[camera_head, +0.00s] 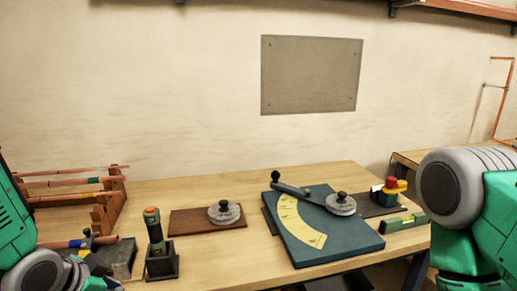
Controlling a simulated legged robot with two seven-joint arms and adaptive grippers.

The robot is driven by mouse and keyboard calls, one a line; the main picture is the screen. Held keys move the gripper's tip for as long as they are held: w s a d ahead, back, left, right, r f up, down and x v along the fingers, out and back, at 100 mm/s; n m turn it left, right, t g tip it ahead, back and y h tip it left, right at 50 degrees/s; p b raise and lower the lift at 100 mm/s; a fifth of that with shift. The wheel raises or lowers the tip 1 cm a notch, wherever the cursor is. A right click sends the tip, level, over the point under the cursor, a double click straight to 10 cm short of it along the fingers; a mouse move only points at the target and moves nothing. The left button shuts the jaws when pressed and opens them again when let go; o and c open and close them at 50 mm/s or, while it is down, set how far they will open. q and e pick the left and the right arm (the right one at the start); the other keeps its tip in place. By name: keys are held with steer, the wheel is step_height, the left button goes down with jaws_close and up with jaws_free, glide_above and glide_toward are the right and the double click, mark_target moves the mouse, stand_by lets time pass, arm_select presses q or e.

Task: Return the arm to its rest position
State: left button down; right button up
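My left arm (35,270) shows at the lower left as green and grey links. Its gripper cannot be made out in the picture. My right arm (452,190) shows large at the right edge, with a grey round joint and green links. Its gripper is outside the picture. No object is visibly held by either arm.
On the wooden table (170,190) are a copper pipe rack (104,215), a torch-like tool in a dark holder (162,265), a brown board (190,222) with a grey disc, a teal bending board (345,246), a red button (391,183) and a green level (403,223).

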arm_select(q)
steer(key=s+f+n+g+b, duration=0.3)
steer(key=s+f+b, duration=0.2)
steer(key=s+f, duration=0.7)
steer(key=s+d+f+n+g+y+b, duration=0.1)
steer(key=s+f+n+g+b, duration=0.2)
steer(key=s+f, duration=0.9)
steer(key=shift+s+d+f+n+b, duration=0.3)
steer(key=shift+f+n+b, duration=0.75)
steer(key=shift+f, duration=3.2)
steer(key=shift+s+d+r+m, duration=0.1)
steer(key=shift+d+m, duration=0.1)
steer(key=shift+m, duration=0.05)
steer(key=shift+y, duration=0.3)
